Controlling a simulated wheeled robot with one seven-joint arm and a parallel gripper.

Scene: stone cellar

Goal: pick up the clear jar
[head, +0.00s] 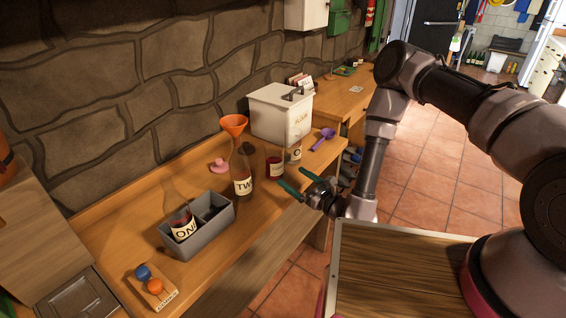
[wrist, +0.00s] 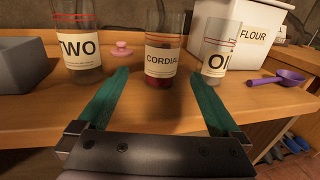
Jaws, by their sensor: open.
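A clear jar labelled CORDIAL (wrist: 162,58) with dark red liquid at its bottom stands upright on the wooden bench, near the centre of the wrist view. In the head view it is the jar (head: 274,166) with red contents. To its right is another clear glass jar (wrist: 217,62), its label partly out of sight and starting with O; it also shows in the head view (head: 296,154). My gripper (head: 292,178) is open with green fingers, at the bench's front edge. In the wrist view its fingertips (wrist: 163,74) are apart and empty, with the CORDIAL jar beyond and between them.
A bottle labelled TWO (head: 243,182) stands left of the jars, with an orange funnel (head: 233,124) by its top. A grey caddy (head: 208,237) holds another bottle. Behind are a FLOUR bin (head: 268,117), a pink stopper (head: 219,166) and a purple scoop (head: 322,139).

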